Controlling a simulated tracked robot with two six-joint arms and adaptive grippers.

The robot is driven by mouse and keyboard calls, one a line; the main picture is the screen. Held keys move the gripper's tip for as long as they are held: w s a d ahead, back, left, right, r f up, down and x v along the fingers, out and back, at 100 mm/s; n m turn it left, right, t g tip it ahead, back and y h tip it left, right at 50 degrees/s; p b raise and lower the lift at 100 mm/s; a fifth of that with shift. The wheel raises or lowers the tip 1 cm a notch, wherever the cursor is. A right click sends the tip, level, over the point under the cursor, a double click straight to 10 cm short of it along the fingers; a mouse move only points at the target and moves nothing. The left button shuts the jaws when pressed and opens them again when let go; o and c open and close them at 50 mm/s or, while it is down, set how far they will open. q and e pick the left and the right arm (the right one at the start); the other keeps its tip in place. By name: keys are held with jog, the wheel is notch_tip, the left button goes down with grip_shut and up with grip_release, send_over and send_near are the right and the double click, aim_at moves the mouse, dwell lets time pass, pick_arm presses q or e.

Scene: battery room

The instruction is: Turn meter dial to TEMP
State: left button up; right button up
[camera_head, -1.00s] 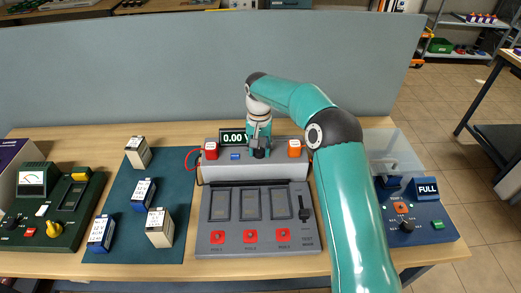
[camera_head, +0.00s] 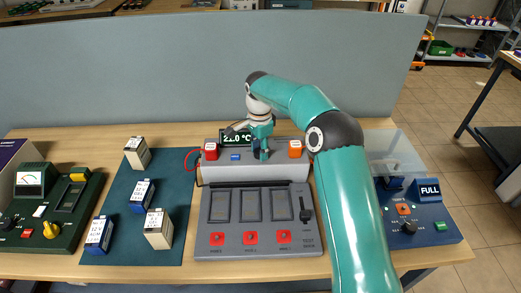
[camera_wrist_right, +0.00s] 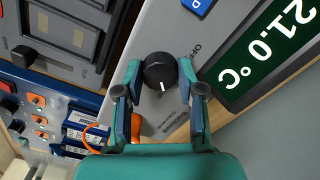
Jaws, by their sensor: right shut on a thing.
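The meter is the raised grey unit (camera_head: 225,170) at the back of the grey panel. Its display (camera_head: 236,136) reads 21.0 °C, also in the right wrist view (camera_wrist_right: 268,48). The black dial (camera_wrist_right: 160,70) has a white pointer mark, which lies toward the bottom of the right wrist view. An OFF label shows beside the dial; another label is partly covered and not readable. My right gripper (camera_head: 260,154) reaches down over the meter, and its two fingers (camera_wrist_right: 160,74) are shut on the dial's sides. My left gripper is in neither view.
A red block (camera_head: 210,151) and an orange block (camera_head: 295,149) flank the dial, with a blue button (camera_head: 235,157) between. Several batteries stand on the teal mat (camera_head: 125,195). A green device (camera_head: 50,205) is at left, a blue unit (camera_head: 425,215) at right, a grey partition (camera_head: 120,80) behind.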

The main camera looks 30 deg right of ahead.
jog(key=shift+s+d+m, duration=0.1)
jog(key=shift+d+m, duration=0.05)
jog(key=shift+m, duration=0.45)
jog(key=o, duration=1.1)
jog(key=shift+o, duration=0.2)
jog(key=shift+r, duration=0.55)
notch_tip(320, 180, up, 11)
